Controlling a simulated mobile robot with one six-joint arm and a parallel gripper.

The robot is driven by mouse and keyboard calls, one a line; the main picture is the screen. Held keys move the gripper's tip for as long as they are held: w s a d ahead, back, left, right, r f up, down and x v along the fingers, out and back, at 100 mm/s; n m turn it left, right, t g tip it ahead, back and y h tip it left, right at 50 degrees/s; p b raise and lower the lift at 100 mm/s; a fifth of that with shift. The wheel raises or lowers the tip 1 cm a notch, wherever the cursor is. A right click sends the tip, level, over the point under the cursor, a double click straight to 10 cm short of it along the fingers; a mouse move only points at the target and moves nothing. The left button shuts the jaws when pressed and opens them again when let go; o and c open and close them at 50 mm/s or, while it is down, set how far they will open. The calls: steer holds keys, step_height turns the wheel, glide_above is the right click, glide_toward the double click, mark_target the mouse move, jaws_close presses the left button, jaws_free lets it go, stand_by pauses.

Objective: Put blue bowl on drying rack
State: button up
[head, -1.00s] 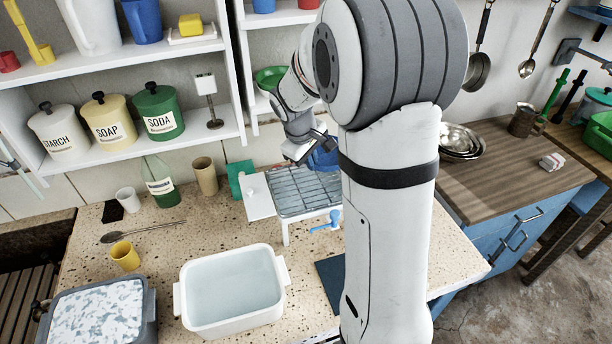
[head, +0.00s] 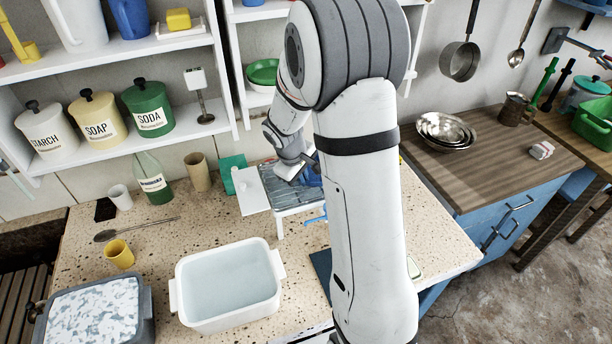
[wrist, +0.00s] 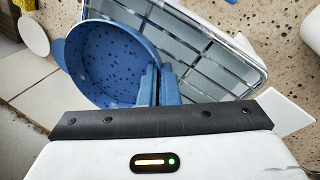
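The blue bowl (head: 309,178) is at the drying rack's right side in the head view, mostly hidden by my arm. In the wrist view the bowl (wrist: 108,62) shows its dark-speckled inside and overlaps the rack's edge. My gripper (wrist: 160,78) has its two blue fingers close together on the bowl's rim. The drying rack (head: 292,204) is a grey barred tray on a white stand, and its bars (wrist: 222,68) fill the upper right of the wrist view. I cannot tell whether the bowl touches the rack.
A white basin of water (head: 228,286) stands in front of the rack. A white block (head: 250,192) and a green piece (head: 232,172) are at the rack's left. A shelf with canisters (head: 150,110) is behind. A yellow cup (head: 119,254) stands at left.

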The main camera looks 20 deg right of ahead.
steer(key=o, duration=0.4)
steer(key=shift+o, duration=0.2)
steer(key=shift+a+r, duration=0.15)
steer(key=shift+r, duration=0.5)
steer(key=v, duration=1.1)
steer(key=s+a+r+m+y, duration=0.1)
steer(key=s+r+m, duration=0.1)
steer(key=s, duration=0.9)
steer(key=s+a+r+m+t+y, duration=0.1)
steer(key=s+m, duration=0.3)
steer(key=s, duration=0.7)
steer(key=shift+a+r+t+y, duration=0.3)
steer(key=shift+a+r+y, duration=0.25)
steer(key=shift+a, duration=0.3)
